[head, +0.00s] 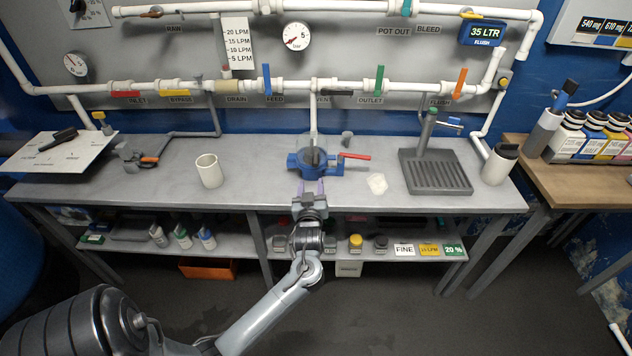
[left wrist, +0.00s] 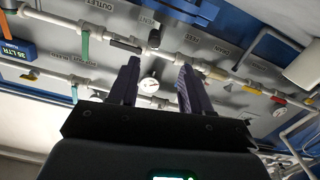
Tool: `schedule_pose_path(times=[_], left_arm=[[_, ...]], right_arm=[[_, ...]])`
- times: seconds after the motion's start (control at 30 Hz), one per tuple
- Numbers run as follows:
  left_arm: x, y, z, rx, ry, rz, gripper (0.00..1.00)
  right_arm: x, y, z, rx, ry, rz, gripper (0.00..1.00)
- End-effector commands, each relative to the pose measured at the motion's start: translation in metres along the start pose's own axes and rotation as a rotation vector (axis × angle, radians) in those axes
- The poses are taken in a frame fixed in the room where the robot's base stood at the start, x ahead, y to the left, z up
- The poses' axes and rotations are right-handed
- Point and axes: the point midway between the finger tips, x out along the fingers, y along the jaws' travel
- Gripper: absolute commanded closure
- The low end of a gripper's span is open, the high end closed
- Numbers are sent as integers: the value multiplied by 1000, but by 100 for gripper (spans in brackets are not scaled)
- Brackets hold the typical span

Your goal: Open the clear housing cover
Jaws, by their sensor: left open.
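The blue housing (head: 297,163) sits on the bench at the middle, below a vertical white pipe, with a red handle (head: 355,156) on its right. A dark greyish round part (head: 313,157) shows in its middle. I cannot make out the clear cover's edges or whether it is open. My left gripper (head: 309,187) is at the bench's front edge, just in front of the housing in the picture, apart from it. My right gripper is not in view.
A white cup (head: 209,170) stands left of the housing. A small whitish piece (head: 377,183) and a grey stand with a ribbed base (head: 435,172) are to the right. Pipes with coloured valves (head: 380,80) run along the wall behind. The shelf below holds bottles and jars.

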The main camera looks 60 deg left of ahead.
Motion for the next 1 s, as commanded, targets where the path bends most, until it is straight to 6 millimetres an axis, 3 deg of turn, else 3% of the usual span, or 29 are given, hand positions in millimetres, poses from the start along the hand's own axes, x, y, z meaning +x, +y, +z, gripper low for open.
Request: schedule_pose_path(times=[0.03, 0.1, 0.37, 0.8, 1.0], left_arm=[[2, 2, 9, -12, 7, 1, 52], [4, 5, 9, -24, 14, 3, 52], [20, 10, 6, -34, 24, 7, 52], [87, 10, 5, -33, 22, 6, 52], [107, 10, 5, -33, 21, 7, 52]], right_arm=[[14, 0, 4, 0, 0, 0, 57], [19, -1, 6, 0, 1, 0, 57], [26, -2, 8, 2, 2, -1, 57], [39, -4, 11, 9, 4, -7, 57], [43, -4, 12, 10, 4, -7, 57]])
